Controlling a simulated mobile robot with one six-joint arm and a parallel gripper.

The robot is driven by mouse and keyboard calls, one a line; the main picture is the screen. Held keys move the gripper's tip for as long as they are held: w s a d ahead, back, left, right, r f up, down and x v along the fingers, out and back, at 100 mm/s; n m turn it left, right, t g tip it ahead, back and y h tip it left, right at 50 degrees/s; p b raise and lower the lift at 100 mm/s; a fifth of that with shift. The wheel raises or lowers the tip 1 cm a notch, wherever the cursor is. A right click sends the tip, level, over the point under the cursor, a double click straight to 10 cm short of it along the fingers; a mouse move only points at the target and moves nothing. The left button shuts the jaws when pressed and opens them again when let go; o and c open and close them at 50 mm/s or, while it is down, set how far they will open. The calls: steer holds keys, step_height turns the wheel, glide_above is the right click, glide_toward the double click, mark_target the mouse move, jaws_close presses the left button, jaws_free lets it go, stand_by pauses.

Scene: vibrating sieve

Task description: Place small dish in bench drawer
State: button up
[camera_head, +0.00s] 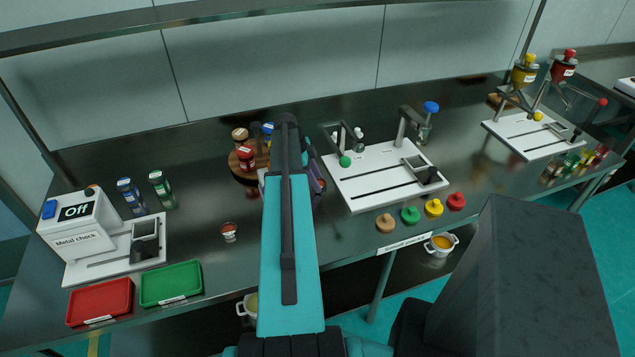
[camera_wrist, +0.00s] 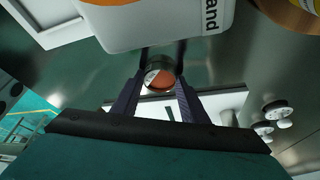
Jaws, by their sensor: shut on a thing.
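In the wrist view, my gripper (camera_wrist: 161,72) is closed around a small round dish-like thing (camera_wrist: 159,79) with a metallic rim and an orange-red inside. The two dark fingers press at its sides. In the head view, my teal arm hides this thing and most of the gripper. A labelled strip (camera_head: 405,243) runs along the bench's front edge; I cannot tell whether a drawer is open there. A white two-handled pot (camera_head: 440,244) with orange contents sits low beside that strip. A similar pot (camera_head: 247,304) is partly hidden by my arm.
The dark bench (camera_head: 210,262) carries a metal-check device (camera_head: 78,228), a red tray (camera_head: 100,301), a green tray (camera_head: 171,283), a small red-filled cup (camera_head: 229,232), a wooden stand (camera_head: 237,172) and a white board (camera_head: 360,190). A white lettered container (camera_wrist: 165,25) is close to the fingers.

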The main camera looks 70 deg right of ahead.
steer(key=shift+r, duration=0.15)
steer(key=shift+r+b, duration=1.25)
steer(key=shift+r, duration=3.6)
steer(key=shift+d, duration=0.1)
